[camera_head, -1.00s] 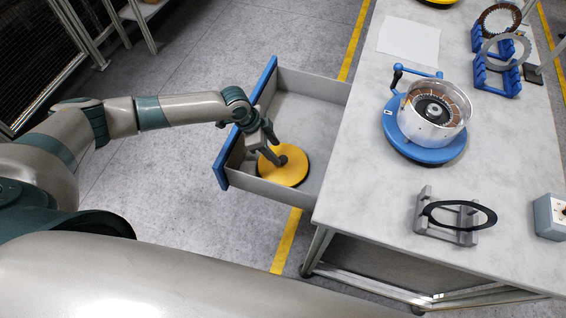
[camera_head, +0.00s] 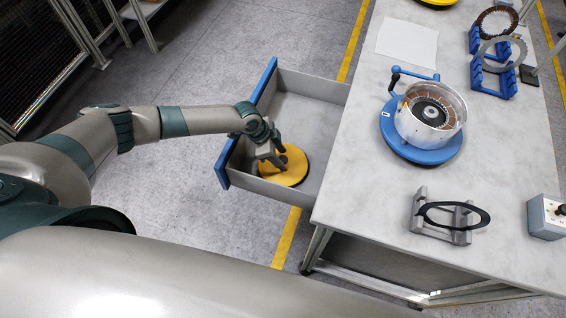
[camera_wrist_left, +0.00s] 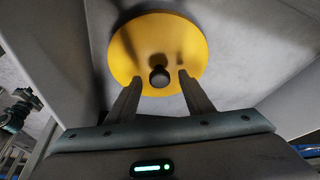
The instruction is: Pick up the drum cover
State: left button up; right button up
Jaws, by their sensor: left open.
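The drum cover (camera_head: 294,171) is a round yellow disc with a dark knob at its centre. It lies in the open drawer (camera_head: 310,84), near the drawer's blue front. My left gripper (camera_head: 279,161) is over the cover and hides part of it in the head view. In the left wrist view the cover (camera_wrist_left: 180,42) lies beyond the open fingers of the gripper (camera_wrist_left: 156,82). The dark knob (camera_wrist_left: 159,76) shows between the fingertips, with space on both sides. My right gripper is not in view.
The table (camera_head: 370,190) to the right holds a metal drum on a blue base (camera_head: 428,157), a black ring on a grey stand (camera_head: 440,236), blue racks with rings (camera_head: 493,77) and a grey box (camera_head: 547,217).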

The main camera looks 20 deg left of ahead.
pick_arm(q)
grip_shut()
jog(key=shift+r, duration=0.1)
dwell(0.3)
notch_tip(320, 180, up, 10)
jog(key=b, duration=0.2)
jog(key=shift+b, duration=0.3)
dwell(0.5)
